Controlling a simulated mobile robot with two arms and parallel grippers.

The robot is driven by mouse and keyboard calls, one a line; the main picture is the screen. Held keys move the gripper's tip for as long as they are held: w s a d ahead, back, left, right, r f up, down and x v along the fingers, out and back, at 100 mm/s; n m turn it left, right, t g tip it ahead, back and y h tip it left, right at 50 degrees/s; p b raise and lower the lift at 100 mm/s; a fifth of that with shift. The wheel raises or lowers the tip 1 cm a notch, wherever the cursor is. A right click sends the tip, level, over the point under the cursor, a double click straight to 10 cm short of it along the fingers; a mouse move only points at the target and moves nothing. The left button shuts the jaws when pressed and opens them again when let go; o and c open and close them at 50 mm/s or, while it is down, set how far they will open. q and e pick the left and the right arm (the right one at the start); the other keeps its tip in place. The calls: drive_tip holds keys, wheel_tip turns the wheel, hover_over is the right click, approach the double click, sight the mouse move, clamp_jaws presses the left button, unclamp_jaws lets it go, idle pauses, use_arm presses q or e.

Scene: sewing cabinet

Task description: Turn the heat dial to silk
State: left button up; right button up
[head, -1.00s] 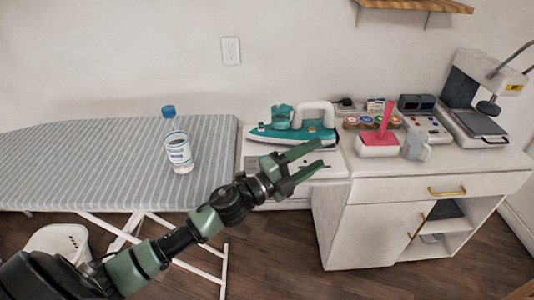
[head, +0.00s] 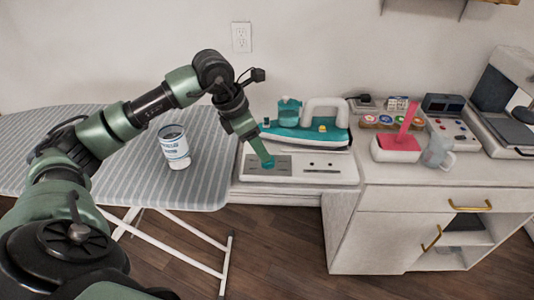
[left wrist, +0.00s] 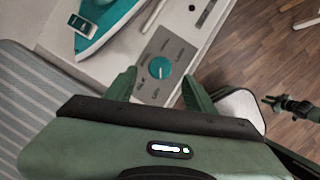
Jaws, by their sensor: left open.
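The heat dial (left wrist: 159,67) is a round teal knob with a pale pointer mark, on a grey panel with small labels around it, too blurred to read. In the head view the dial (head: 269,164) shows at the tip of my left gripper (head: 262,158). In the left wrist view my left gripper (left wrist: 160,88) is open, its two green fingers apart and pointing at the panel, with the dial between and just beyond their tips. I cannot tell whether they touch it. A dark and green part at the right of the wrist view may be my right gripper (left wrist: 292,105); its jaws are unclear.
A teal iron (head: 310,132) rests behind the dial on the white station (head: 335,172). A striped ironing board (head: 205,180) with a white cup (head: 175,150) lies left. A pink-topped box (head: 395,152) and a grey jug (head: 438,152) stand right.

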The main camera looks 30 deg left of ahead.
use_arm(q)
drive_tip(key=x, duration=0.4)
drive_tip(key=shift+w+d+f, duration=0.15)
drive_tip(key=shift+f, duration=0.3)
drive_tip(key=shift+c, duration=0.2)
clamp_jaws()
